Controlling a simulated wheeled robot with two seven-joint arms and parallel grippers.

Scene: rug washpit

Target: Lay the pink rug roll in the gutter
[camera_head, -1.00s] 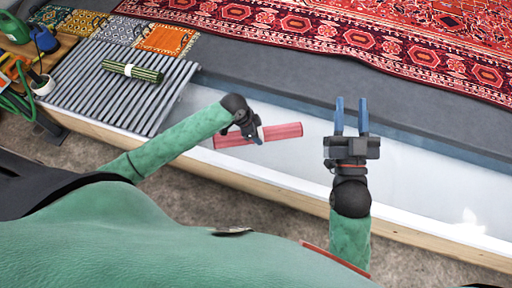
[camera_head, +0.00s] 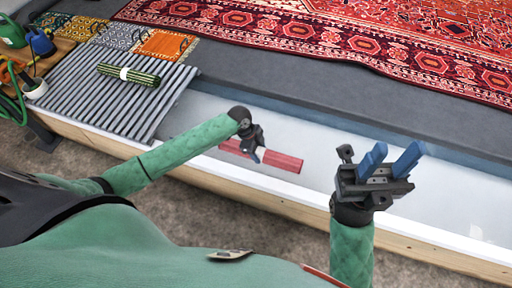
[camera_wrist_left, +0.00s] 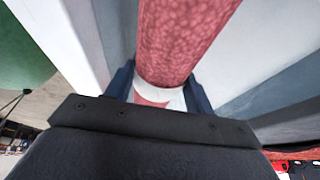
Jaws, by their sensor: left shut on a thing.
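The pink rug roll (camera_head: 282,161) has a white band around its middle. My left gripper (camera_head: 259,154) is shut on it at the band. In the left wrist view the roll (camera_wrist_left: 185,35) runs away between the two fingers (camera_wrist_left: 160,93). The gutter (camera_head: 315,144) is the long pale trough behind the wooden edge. The roll is over or inside it, roughly in line with its length. I cannot tell whether it touches the floor. My right gripper (camera_head: 390,162) is open and empty, above the gutter to the right of the roll.
A ribbed grey rack (camera_head: 98,98) at the left carries a green striped roll (camera_head: 129,75). A wooden rim (camera_head: 285,197) borders the gutter in front. A large red patterned rug (camera_head: 330,32) lies on the grey floor behind. The gutter's right part looks clear.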

